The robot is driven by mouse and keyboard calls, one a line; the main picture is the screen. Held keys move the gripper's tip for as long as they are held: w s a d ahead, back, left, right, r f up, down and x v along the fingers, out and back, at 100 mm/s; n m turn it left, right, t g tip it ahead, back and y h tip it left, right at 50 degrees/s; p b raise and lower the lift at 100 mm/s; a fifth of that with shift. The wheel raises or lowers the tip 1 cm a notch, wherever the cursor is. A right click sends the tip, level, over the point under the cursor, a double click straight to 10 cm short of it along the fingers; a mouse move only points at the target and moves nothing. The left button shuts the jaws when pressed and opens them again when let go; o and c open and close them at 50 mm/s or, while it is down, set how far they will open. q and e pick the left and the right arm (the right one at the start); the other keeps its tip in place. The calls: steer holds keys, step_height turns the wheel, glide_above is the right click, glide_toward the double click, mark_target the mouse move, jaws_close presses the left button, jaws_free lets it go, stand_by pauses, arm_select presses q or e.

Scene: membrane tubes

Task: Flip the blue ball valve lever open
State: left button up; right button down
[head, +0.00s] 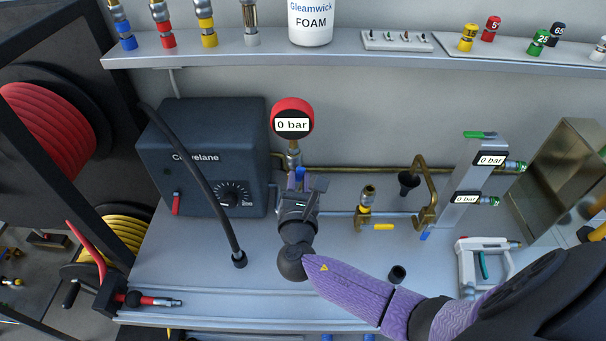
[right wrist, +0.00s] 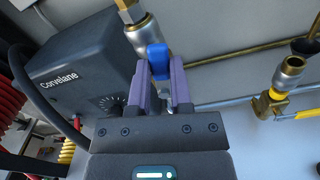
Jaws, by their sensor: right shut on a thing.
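The blue ball valve lever (right wrist: 157,60) shows in the right wrist view between the two purple fingers of my right gripper (right wrist: 159,74). The gripper is shut on it. In the head view a small blue part of the lever (head: 300,173) shows at the fingertips of my right gripper (head: 298,183), just below the brass and steel fitting under the red gauge (head: 293,120). The gauge reads 0 bar. The gripper hides most of the valve, so I cannot tell the lever's exact angle. My left gripper is not in view.
A dark Corvelane box (head: 205,157) with a dial and a red lever stands left of the gripper. A black hose (head: 197,185) hangs before it. A brass pipe (head: 350,170) runs along the wall. A yellow-handled valve (head: 384,227) is to the right. A shelf (head: 350,60) is above.

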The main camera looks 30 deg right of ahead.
steer(key=shift+w+a+r+n+p, duration=0.1)
steer(key=shift+w+a+n+p, duration=0.1)
steer(key=shift+n+p, duration=0.25)
steer(key=shift+w+a+r+n+p, duration=0.1)
steer(key=shift+a+n+p, duration=0.1)
steer(key=shift+n, duration=0.45)
steer(key=shift+f, duration=0.1)
steer(key=c, duration=0.5)
jaws_free()
steer(key=v, duration=1)
steer(key=shift+f, duration=0.1)
